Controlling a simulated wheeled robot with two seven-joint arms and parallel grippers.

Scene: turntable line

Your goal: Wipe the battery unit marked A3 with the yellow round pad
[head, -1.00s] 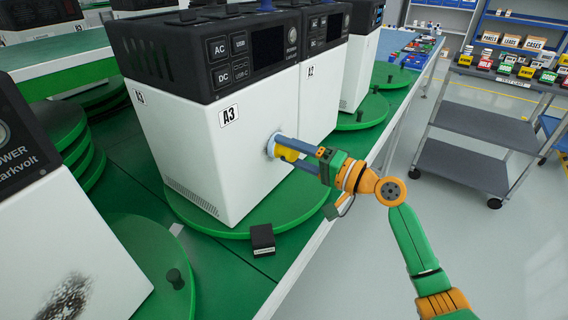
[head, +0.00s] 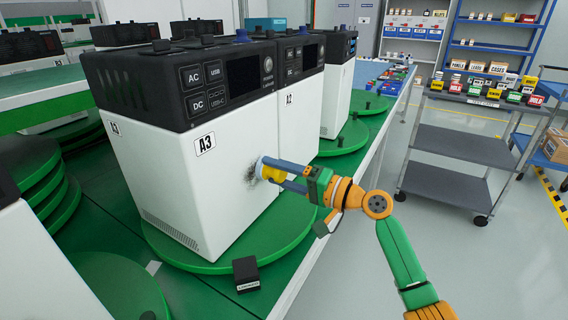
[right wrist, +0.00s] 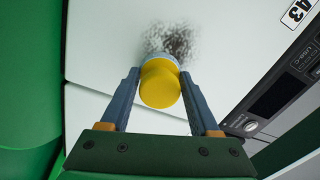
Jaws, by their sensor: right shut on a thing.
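The battery unit marked A3 (head: 185,200) is a tall white box with a black top panel, upright on a green turntable (head: 215,255). A dark speckled smudge (head: 250,174) shows on its white face, and it also shows in the right wrist view (right wrist: 172,40). My right gripper (head: 283,172) is shut on the yellow round pad (head: 270,172). In the right wrist view the yellow pad (right wrist: 160,85) sits between the two fingers, its pale far side at the lower edge of the smudge. Whether it touches the face I cannot tell. My left gripper is not in view.
The unit marked A2 (head: 298,120) stands close behind A3. A small black block (head: 246,272) sits at the turntable's front edge. A grey cart (head: 465,155) with small coloured boxes stands right, across clear floor.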

